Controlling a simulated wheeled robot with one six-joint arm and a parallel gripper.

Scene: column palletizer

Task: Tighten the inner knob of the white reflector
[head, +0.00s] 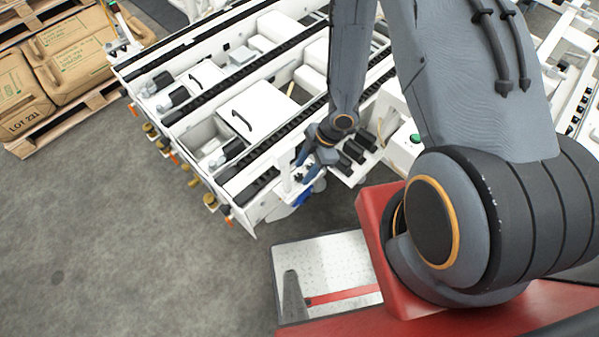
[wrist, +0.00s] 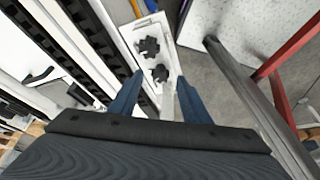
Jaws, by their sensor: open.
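In the wrist view a white plate (wrist: 153,30), which looks like the white reflector, carries two black lobed knobs. The nearer knob (wrist: 160,74) lies between the tips of my gripper (wrist: 159,79). The farther knob (wrist: 148,46) sits just beyond the fingertips. My gripper's blue fingers are apart, one on each side of the nearer knob, and no contact shows. In the head view my gripper (head: 308,165) is at the front corner of the white conveyor frame. The knobs are mostly hidden there. I cannot tell which knob is the inner one.
The white conveyor frame (head: 240,205) with black rails runs beside my gripper. A grey post (wrist: 232,75) and red bar (wrist: 292,38) stand right in the wrist view. Cartons (head: 75,55) sit on a pallet at far left. The grey floor (head: 120,235) in front is clear.

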